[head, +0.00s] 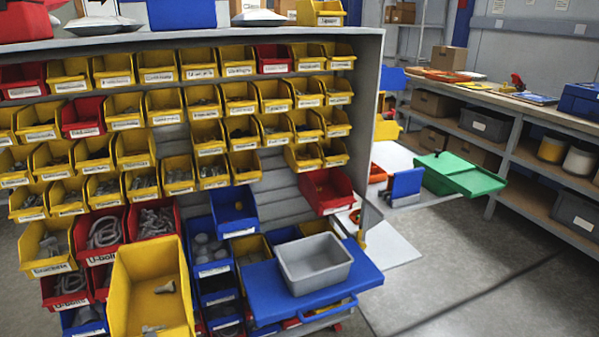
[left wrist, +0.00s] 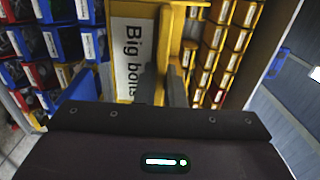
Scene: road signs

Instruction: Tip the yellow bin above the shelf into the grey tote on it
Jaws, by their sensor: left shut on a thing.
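A large yellow bin (head: 122,290) is at the front lower left of the head view, its open inside facing me, with a few grey bolts in it. The picture's bottom edge cuts it off. In the left wrist view, the yellow bin (left wrist: 130,78) shows a white "Big bolts" label, and my left gripper (left wrist: 163,72) is shut on its yellow wall. The grey tote (head: 314,265) sits upright on the blue shelf (head: 345,287), right of the bin and apart from it. The tote looks empty. My right gripper is not in view.
A rack (head: 375,90) of small yellow, red and blue bins stands behind the shelf. A blue bin (head: 234,212) is close to the shelf's left back corner. A green tray (head: 460,175) and a workbench (head: 520,110) are farther right. The floor at front right is clear.

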